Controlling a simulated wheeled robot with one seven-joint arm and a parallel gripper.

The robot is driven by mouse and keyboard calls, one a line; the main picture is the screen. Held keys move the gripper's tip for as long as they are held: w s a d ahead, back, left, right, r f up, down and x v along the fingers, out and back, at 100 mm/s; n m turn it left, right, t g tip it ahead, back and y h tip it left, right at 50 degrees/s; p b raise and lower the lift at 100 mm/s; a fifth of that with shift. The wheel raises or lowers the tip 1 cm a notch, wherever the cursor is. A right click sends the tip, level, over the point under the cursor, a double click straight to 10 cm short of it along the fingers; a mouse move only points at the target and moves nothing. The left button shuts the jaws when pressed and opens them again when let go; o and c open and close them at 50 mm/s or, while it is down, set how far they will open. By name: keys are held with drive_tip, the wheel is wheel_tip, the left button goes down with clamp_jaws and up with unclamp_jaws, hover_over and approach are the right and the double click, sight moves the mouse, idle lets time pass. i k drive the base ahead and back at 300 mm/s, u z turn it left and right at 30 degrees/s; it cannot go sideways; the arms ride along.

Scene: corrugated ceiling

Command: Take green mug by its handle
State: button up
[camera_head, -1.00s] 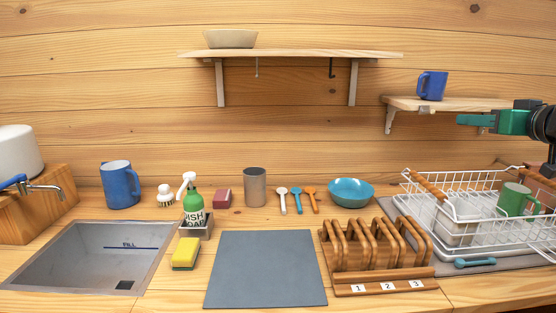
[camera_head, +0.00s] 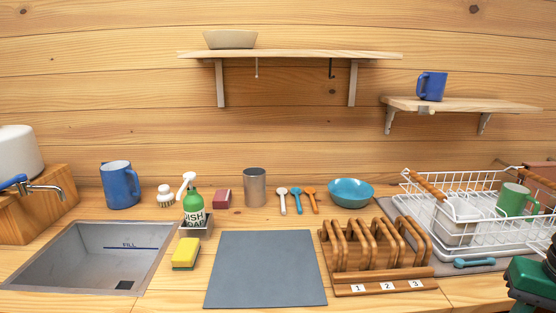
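The green mug (camera_head: 513,199) stands inside the white wire dish rack (camera_head: 482,241) at the right. Its handle is on its right side, behind the rack's wires. My gripper (camera_head: 532,280) shows only in part at the lower right edge, as a green and black body in front of the rack and below the mug. It is apart from the mug. Its fingertips are not visible, so I cannot tell whether it is open or shut.
A teal spoon (camera_head: 474,263) lies in front. A wooden slotted holder (camera_head: 375,245) stands left of the rack. A shelf with a blue mug (camera_head: 432,86) hangs above.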

sight(513, 197)
drive_tip(key=u, duration=1.15)
drive_tip(key=k, duration=1.25)
drive_tip(key=z, duration=1.45)
drive_tip(key=i, duration=0.9)
drive_tip(key=z, duration=0.05)
